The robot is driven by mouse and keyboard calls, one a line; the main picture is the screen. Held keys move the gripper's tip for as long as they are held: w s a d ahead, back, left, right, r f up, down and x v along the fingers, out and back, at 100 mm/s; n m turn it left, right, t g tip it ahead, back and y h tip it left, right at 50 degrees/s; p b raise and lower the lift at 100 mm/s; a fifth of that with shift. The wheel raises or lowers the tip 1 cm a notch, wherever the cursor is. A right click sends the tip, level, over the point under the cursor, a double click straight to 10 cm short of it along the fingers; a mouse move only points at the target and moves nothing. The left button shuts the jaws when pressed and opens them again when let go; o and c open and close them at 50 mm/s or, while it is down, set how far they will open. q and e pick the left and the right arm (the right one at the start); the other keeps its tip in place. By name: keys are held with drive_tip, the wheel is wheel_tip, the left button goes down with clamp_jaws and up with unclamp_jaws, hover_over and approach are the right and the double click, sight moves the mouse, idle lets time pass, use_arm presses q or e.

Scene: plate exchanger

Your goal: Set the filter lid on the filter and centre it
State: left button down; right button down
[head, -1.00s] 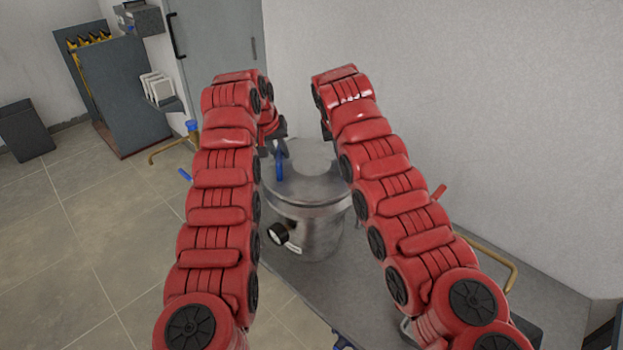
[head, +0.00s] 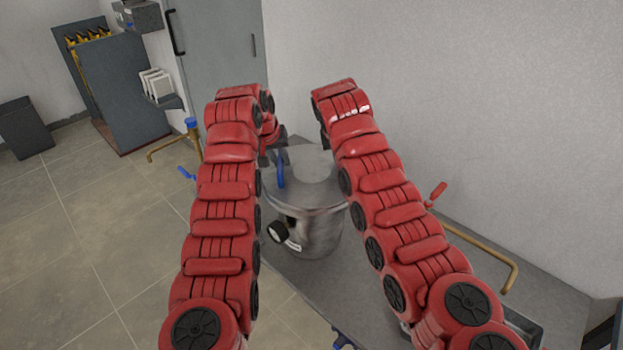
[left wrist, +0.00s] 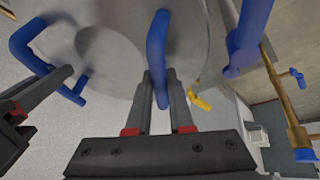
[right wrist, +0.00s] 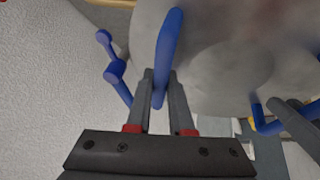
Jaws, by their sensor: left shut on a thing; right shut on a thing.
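The filter lid (head: 312,190) is a round grey metal disc with blue handles. It is over the steel filter (head: 322,236), a cylinder with a gauge at its front. I cannot tell whether it rests on the rim or how well it is centred. My left gripper (left wrist: 160,78) is shut on one blue handle (left wrist: 156,38). My right gripper (right wrist: 160,78) is shut on the opposite blue handle (right wrist: 170,35). In the head view the left gripper (head: 276,150) shows beside its handle (head: 281,172); the right gripper is hidden behind my right arm.
The filter stands on a grey surface (head: 350,290) close to a white wall (head: 450,90). A brass pipe (head: 495,247) and a red lever (head: 435,194) are at the right. A blue-capped pipe (head: 194,135) is at the left. Open floor (head: 70,230) lies at the left.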

use_arm(q)
drive_tip(key=shift+f, duration=0.45)
use_arm(e)
drive_tip(key=shift+f, duration=0.35)
use_arm(q)
drive_tip(key=c, duration=1.1)
unclamp_jaws()
use_arm(e)
drive_tip(key=c, duration=1.1)
unclamp_jaws()
drive_tip(key=shift+f, duration=0.1)
use_arm(q)
drive_tip(key=o, duration=0.3)
drive_tip(key=shift+s, duration=0.1)
use_arm(e)
drive_tip(key=o, duration=0.3)
drive_tip(key=shift+s, duration=0.1)
